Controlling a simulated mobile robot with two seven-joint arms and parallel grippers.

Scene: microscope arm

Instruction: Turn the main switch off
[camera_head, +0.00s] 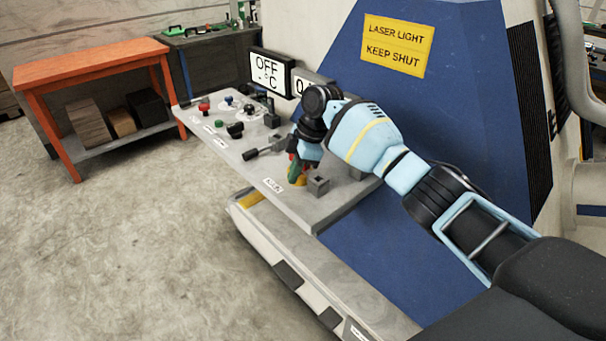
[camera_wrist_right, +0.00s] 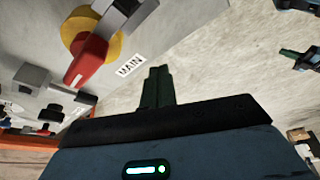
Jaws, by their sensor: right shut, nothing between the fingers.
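The main switch shows in the right wrist view as a red handle (camera_wrist_right: 90,62) on a round yellow base (camera_wrist_right: 77,30), beside a MAIN label (camera_wrist_right: 130,66). The handle points towards the lower left of that view. In the head view, the switch's yellow base (camera_head: 298,181) is partly hidden by my right gripper (camera_head: 293,168). My right gripper's fingers (camera_wrist_right: 157,88) are closed together and empty, to the right of and below the handle in the wrist view. I cannot tell whether they touch the switch. A dark part with a green tip (camera_wrist_right: 290,53), perhaps my left gripper, shows at the right edge.
The grey control panel (camera_head: 239,160) carries several other knobs and levers, including a black lever (camera_head: 262,151) and a grey block (camera_head: 318,186) close to the gripper. A display (camera_head: 271,73) reads OFF °C. A blue housing (camera_head: 420,130) stands behind. An orange table (camera_head: 90,62) is far left.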

